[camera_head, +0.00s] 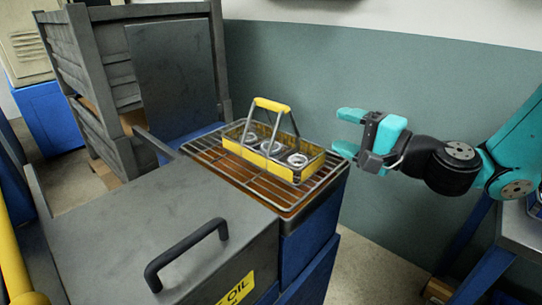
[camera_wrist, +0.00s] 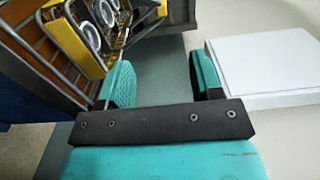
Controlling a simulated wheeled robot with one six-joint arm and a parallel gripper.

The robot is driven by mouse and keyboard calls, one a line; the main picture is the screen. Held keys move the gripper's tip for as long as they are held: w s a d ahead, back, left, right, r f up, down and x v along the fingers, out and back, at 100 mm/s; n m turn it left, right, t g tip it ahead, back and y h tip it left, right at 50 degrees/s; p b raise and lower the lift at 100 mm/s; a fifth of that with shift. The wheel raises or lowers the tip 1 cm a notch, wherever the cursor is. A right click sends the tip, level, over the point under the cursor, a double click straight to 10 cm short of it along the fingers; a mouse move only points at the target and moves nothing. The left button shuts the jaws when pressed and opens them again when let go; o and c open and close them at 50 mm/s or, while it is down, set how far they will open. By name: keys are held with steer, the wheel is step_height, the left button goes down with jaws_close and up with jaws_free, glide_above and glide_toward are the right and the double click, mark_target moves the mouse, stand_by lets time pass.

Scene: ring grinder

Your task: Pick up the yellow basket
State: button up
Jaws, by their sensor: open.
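The yellow basket (camera_head: 292,165) stands on a wire rack on top of the blue-sided machine in the head view. It has a grey wire handle with a yellow grip and holds several metal rings. My gripper (camera_head: 343,132) is to the right of the basket, open and empty, with its teal fingers pointing left. It is apart from the handle. In the wrist view the basket (camera_wrist: 73,43) shows at the upper left, beyond the left finger, and my open gripper (camera_wrist: 160,82) has nothing between its fingers.
The wire rack (camera_head: 232,172) lies over a brown tray. A dark grey lid with a black handle (camera_head: 186,255) is in front. A grey slatted crate (camera_head: 90,60) stands at the back left. A wall (camera_head: 400,85) is behind. A blue-legged table (camera_head: 525,225) is at the right.

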steer(key=p, duration=0.7)
glide_toward(277, 111)
steer(key=x, duration=0.4)
steer(key=shift+w+r, duration=0.2)
steer(key=shift+w, duration=0.35)
steer(key=x, duration=0.2)
steer(key=p+x, duration=0.2)
steer(key=x, duration=0.1)
steer(key=shift+w+a+f, duration=0.2)
steer(key=shift+a+f, duration=0.05)
steer(key=shift+a, duration=0.05)
steer(key=shift+w+a+f, duration=0.1)
steer(key=shift+w+a, duration=0.05)
steer(key=shift+a, duration=0.05)
jaws_close()
